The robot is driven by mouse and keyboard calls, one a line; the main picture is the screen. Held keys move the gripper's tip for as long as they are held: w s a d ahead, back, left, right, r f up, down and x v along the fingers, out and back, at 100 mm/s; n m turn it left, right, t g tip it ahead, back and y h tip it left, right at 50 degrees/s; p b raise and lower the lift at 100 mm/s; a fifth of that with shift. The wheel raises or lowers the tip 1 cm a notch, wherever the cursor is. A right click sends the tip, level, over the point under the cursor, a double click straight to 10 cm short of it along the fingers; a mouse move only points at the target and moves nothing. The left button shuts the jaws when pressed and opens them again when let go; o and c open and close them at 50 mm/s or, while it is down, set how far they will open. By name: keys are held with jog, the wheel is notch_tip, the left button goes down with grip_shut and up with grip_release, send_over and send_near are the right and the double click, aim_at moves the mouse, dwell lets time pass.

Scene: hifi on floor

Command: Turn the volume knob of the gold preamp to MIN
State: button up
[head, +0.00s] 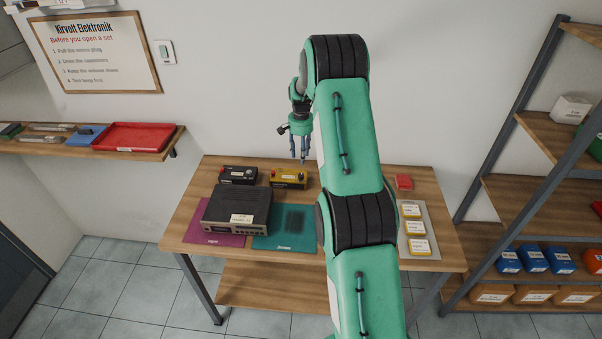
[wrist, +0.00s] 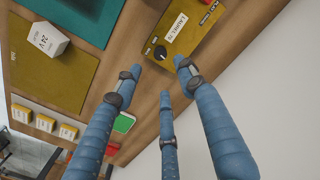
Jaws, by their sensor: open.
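The gold preamp (head: 288,178) stands at the back of the wooden bench in the head view. The knob's pointer setting is too small to read. My gripper (head: 301,158) has blue fingers, hanging open and empty just above the preamp's right end. In the wrist view my gripper (wrist: 163,80) has its fingers spread below the knob, apart from it.
A black preamp-like box (head: 238,175) stands left of the gold one. A large dark hi-fi unit (head: 225,207) sits in front on a purple mat, beside a teal mat (head: 270,241). A wall stands behind.

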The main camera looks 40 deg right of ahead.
aim_at(301, 175)
notch_tip(301, 175, down, 11)
jog(key=shift+r+p, duration=0.1)
jog(key=shift+p, duration=0.45)
grip_shut()
